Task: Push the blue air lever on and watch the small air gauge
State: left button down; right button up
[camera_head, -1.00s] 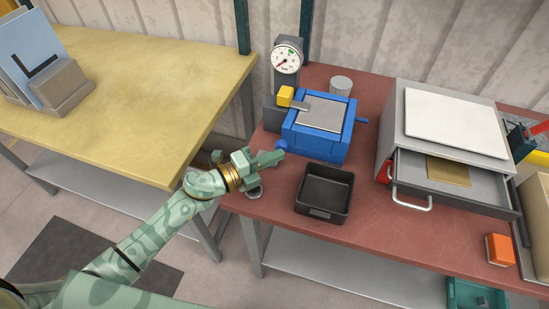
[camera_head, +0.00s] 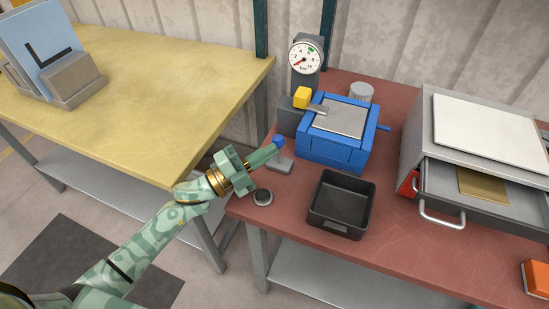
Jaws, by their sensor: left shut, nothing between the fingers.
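The blue air lever's round blue knob (camera_head: 279,141) stands over a small grey base (camera_head: 283,164) on the red bench, left of the blue panel bender (camera_head: 335,150). My left gripper (camera_head: 268,154) is shut and empty. Its fingertips are at the left side of the knob and appear to touch it. The fingers hide the lever's stem. The small air gauge (camera_head: 305,57) stands on a grey post behind the bender. Its red needle points to the lower left, at the low end of the scale. My right gripper is not in view.
A black bin (camera_head: 341,229) stands in front of the bender. A dark round button (camera_head: 262,197) sits near the bench's left edge. A grey cabinet (camera_head: 413,145) with an open drawer is at the right. A yellow-topped table (camera_head: 150,90) is at the left.

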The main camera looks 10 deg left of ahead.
pick_arm(q)
jog(key=shift+w+a+f, duration=0.1)
jog(key=shift+a+f, duration=0.1)
jog(key=shift+a, duration=0.35)
jog(key=shift+w+a+f, duration=0.1)
jog(key=shift+a+f, duration=0.05)
jog(key=shift+a, duration=0.35)
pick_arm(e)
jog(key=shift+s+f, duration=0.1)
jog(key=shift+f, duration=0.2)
pick_arm(q)
jog(key=shift+a+f, duration=0.1)
dwell(0.9)
